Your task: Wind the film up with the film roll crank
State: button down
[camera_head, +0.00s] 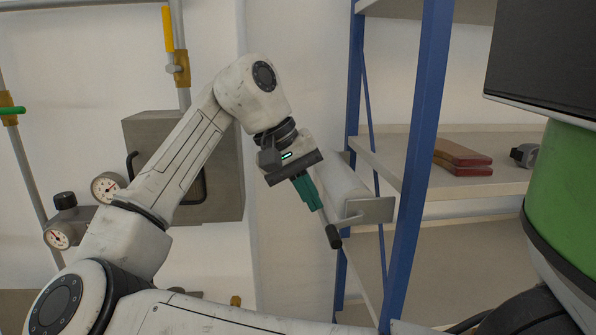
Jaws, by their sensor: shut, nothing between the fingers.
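A pale film roll (337,183) is mounted beside the blue shelf post, with a grey metal end bracket (372,211). Its crank shows as a thin metal rod ending in a black handle (333,238) that hangs below and left of the bracket. My gripper (316,205) points down and right with its teal fingers shut and empty. The fingertips are just above the black handle in the picture and overlap the near side of the roll. I cannot tell whether they touch the crank. The gripper hides part of the roll.
Blue shelf posts (416,165) stand right of the roll, close to the bracket. A grey wall box (222,180), gauges (107,187) and pipes are at left.

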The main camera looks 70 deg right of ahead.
aim_at(330, 234)
jog(key=x, duration=0.6)
jog(key=shift+p, duration=0.35)
jog(key=shift+s+f+g, duration=0.1)
jog(key=shift+f+g, duration=0.5)
jog(key=shift+f, duration=0.15)
jog(key=shift+d+h, duration=0.1)
jog(key=shift+h, duration=0.2)
